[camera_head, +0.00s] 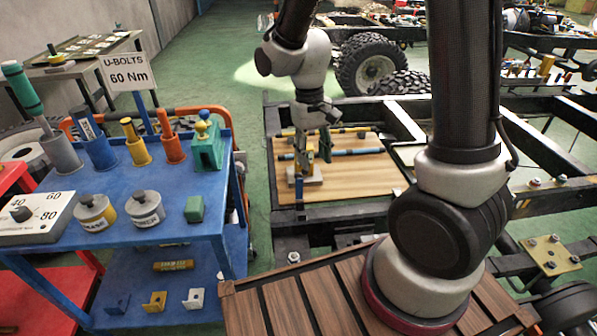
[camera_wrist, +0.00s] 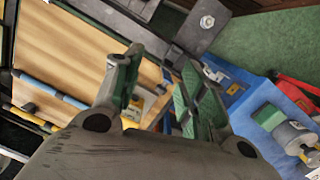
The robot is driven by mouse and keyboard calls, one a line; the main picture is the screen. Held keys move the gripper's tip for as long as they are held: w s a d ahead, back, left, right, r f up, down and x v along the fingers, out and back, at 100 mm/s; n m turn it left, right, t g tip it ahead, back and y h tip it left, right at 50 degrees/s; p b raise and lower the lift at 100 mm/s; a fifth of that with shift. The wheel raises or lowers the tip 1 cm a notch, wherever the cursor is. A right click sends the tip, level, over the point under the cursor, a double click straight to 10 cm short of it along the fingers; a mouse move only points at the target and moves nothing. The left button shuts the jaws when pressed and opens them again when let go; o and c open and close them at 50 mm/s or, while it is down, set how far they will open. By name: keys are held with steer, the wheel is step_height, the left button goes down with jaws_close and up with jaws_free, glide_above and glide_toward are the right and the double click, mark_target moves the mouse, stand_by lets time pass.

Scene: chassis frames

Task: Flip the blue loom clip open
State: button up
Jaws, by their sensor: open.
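My gripper (camera_head: 313,150) is open over the wooden board (camera_head: 368,167), pointing down. In the wrist view its two green-padded fingers (camera_wrist: 160,78) stand apart. A blue loom (camera_head: 355,152) with dark bands runs across the board; part of it shows in the wrist view (camera_wrist: 52,91), left of the fingers. A small grey block (camera_head: 308,181) with a yellow part (camera_wrist: 135,106) sits beneath the gripper. A bit of blue shows between the fingers, mostly hidden. I cannot tell whether it is the blue clip, or whether the clip is shut.
A yellow loom (camera_head: 345,131) runs behind the blue one. Black chassis rails (camera_head: 345,216) border the board. A blue cart (camera_head: 150,222) with tools stands at left, a wheel (camera_head: 370,64) behind. The board's right half is mostly clear.

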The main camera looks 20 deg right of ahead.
steer(key=m+t, duration=0.1)
steer(key=m, duration=0.1)
glide_above(298, 173)
steer(key=shift+s+d+f, duration=0.15)
steer(key=shift+s+f, duration=0.1)
steer(key=shift+f, duration=0.5)
steer(key=shift+w+m+y, duration=0.15)
steer(key=shift+m+y, duration=0.15)
steer(key=shift+m, duration=0.1)
steer(key=shift+f, duration=0.25)
step_height(298, 173, down, 7)
steer(key=shift+f, duration=0.1)
steer(key=shift+c, duration=0.3)
steer(key=shift+w, duration=0.1)
jaws_close()
